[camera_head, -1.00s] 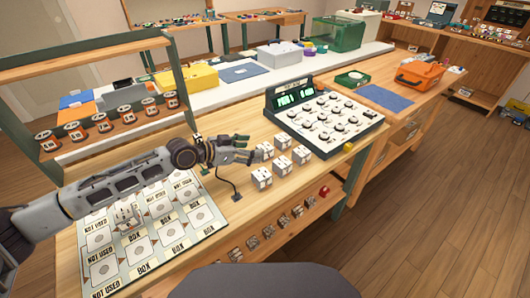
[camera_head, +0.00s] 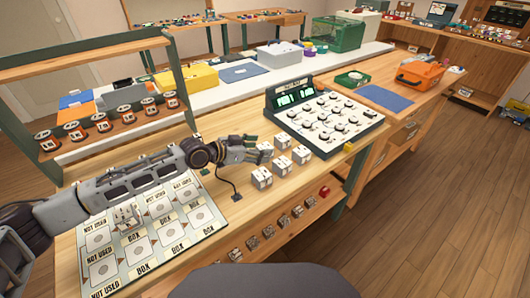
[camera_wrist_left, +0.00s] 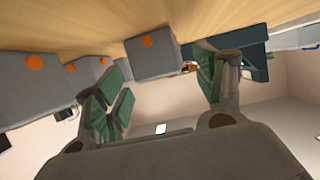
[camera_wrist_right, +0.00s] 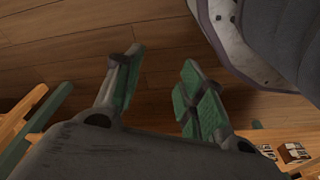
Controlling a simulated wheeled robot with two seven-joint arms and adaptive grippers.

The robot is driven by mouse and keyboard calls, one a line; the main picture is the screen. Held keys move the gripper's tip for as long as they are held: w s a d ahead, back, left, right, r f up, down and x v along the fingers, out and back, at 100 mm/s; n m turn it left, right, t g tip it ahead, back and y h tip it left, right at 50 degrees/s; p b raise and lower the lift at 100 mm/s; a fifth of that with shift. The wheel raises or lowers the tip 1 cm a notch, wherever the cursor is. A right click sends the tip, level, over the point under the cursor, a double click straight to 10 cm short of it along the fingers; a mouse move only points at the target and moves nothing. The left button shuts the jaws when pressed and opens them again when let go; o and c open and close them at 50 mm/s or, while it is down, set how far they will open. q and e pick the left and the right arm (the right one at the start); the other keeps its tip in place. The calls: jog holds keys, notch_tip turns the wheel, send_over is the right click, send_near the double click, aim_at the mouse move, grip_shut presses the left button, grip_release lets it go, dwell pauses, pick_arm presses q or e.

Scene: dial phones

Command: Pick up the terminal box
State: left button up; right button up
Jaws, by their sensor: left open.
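Several white terminal boxes stand in a cluster on the wooden table, such as the front one (camera_head: 262,178) and one beside it (camera_head: 281,163). My left gripper (camera_head: 258,150) is low at the cluster's left side, pointing right. In the left wrist view its green-padded fingers are apart, and a grey box with an orange dot (camera_wrist_left: 151,57) stands ahead between them; contact cannot be told. Other boxes (camera_wrist_left: 30,88) are at the left of that view. My right gripper (camera_wrist_right: 158,85) is open and empty over the wooden floor, outside the head view.
A labelled board (camera_head: 155,240) with one white box on it lies at the left. A console with dials (camera_head: 330,115) stands behind the boxes. A small black stand (camera_head: 237,190) is just in front of my left gripper. A rack with reels (camera_head: 100,122) is at the back left.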

aim_at(261, 148)
pick_arm(q)
jog(key=shift+x, duration=1.15)
jog(key=shift+w+d+f, duration=0.1)
jog(key=shift+w+d, duration=0.1)
jog(key=shift+d, duration=0.1)
pick_arm(e)
jog(key=shift+s+a+r, duration=0.15)
jog(key=shift+a+r, duration=0.05)
jog(key=shift+r, duration=0.4)
pick_arm(q)
jog(key=shift+c, duration=0.2)
pick_arm(e)
jog(key=shift+w, duration=0.2)
pick_arm(q)
jog(key=c, duration=1.1)
jog(key=shift+r, duration=0.9)
notch_tip(261, 148, up, 8)
jog(key=shift+r+p, duration=0.15)
jog(key=shift+p, duration=0.55)
pick_arm(e)
jog(key=f, duration=0.1)
jog(key=d+f, duration=0.1)
jog(key=f, duration=0.1)
jog(key=s+f, duration=0.1)
jog(key=shift+d+f, duration=0.3)
